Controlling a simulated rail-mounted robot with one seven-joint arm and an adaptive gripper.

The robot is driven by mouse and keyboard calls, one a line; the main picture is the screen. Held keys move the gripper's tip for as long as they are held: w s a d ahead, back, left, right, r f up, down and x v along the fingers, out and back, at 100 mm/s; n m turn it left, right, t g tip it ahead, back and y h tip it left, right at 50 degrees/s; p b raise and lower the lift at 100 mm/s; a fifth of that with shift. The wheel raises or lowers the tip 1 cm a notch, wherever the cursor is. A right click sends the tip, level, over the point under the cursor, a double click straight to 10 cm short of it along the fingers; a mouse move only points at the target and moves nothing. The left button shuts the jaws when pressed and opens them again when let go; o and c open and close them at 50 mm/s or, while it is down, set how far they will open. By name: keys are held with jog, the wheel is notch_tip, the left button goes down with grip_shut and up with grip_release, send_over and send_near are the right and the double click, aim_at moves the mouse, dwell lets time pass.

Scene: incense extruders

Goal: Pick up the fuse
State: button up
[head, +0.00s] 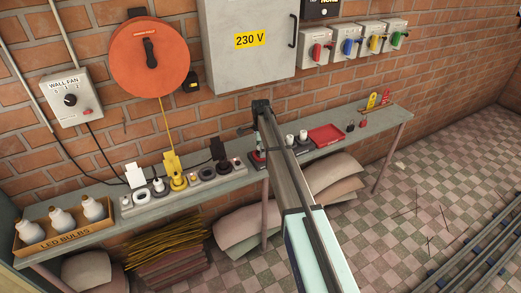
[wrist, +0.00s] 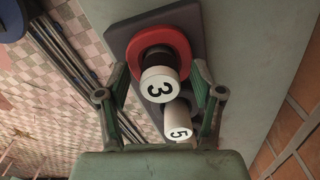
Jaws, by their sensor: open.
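In the wrist view a white fuse marked 3 (wrist: 159,86) stands in a red ring (wrist: 140,60) on a dark base block (wrist: 122,37). A second white fuse, marked 5 (wrist: 178,120), is just below it in the picture. My gripper (wrist: 160,72) is open, with one finger on each side of the fuses and gaps visible beside them. Nothing appears held. In the head view my gripper (head: 262,106) is at the shelf's middle, and my arm hides part of the area. Small white-capped pieces (head: 290,141) show just right of it.
The narrow shelf (head: 230,180) runs along the brick wall. A grey 230 V cabinet (head: 250,65) hangs close behind my gripper. A power strip with plugs (head: 180,185) is left; a red tray (head: 326,135) is right. An LED bulb box (head: 65,240) stands at the far left.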

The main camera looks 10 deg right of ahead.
jog(key=shift+f, duration=0.15)
jog(key=c, duration=1.2)
jog(key=shift+c, duration=0.2)
